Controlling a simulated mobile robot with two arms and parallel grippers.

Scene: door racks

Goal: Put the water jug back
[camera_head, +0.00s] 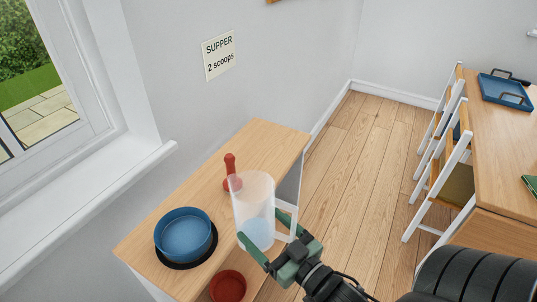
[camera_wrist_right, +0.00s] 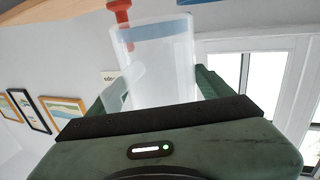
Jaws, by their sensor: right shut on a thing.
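The water jug (camera_head: 254,200) is a clear, upright cylinder with a pale blue lower part and a white handle on its right side. My right gripper (camera_head: 262,232) comes in from the lower right with its green fingers on both sides of the jug, shut on it. The jug also shows between the fingers in the right wrist view (camera_wrist_right: 155,65). It is over the right side of the wooden cabinet top (camera_head: 258,142); I cannot tell whether its base touches the wood. My left gripper is not in view.
A sign reading "SUPPER 2 scoops" (camera_head: 219,55) hangs above. White chairs (camera_head: 440,170) and a table (camera_head: 505,150) stand right.

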